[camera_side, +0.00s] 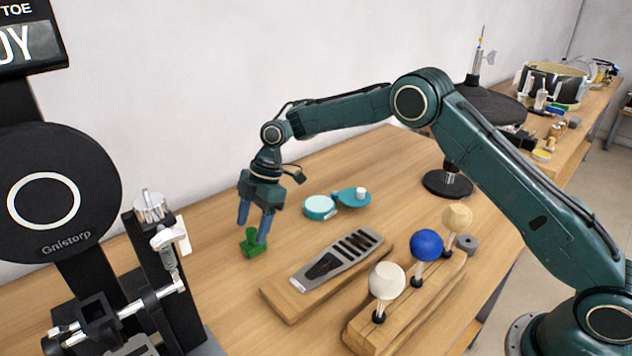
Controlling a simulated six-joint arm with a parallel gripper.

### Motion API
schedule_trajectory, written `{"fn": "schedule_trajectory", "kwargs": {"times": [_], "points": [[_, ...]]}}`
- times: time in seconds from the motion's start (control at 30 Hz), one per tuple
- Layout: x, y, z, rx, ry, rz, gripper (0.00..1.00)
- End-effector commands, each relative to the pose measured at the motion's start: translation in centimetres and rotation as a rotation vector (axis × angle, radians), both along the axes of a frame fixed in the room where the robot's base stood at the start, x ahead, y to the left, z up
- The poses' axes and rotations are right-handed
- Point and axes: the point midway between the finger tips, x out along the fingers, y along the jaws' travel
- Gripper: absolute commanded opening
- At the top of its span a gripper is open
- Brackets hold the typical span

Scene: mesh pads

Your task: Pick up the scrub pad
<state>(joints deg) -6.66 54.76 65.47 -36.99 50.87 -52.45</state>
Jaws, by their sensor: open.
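A small green piece, which looks like the scrub pad (250,247), lies on the wooden table left of centre. My gripper (252,229) points down over it with its two blue fingers apart. The right finger's tip overlaps the pad's right side in the picture, and the left finger's tip is just above and left of it. I cannot tell whether either finger touches the pad. Part of the pad is hidden behind the right finger.
A metal grater on a wooden block (280,300) lies right of the pad. A wooden stand (418,300) with white, blue and tan balls is in front. Teal round containers (319,207) are behind. A black machine (58,200) stands left. Table between machine and pad is clear.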

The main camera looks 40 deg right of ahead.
Motion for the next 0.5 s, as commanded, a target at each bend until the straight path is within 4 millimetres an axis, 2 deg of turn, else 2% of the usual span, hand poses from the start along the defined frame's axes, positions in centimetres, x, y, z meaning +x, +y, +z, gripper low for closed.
{"fn": "schedule_trajectory", "kwargs": {"times": [0.3,0.5], "points": [[-0.3,1.3,-3.4,-0.001,0.002,0.002,0.62],[-0.3,1.5,-4.1,-0.001,0.000,0.001,0.62]]}}
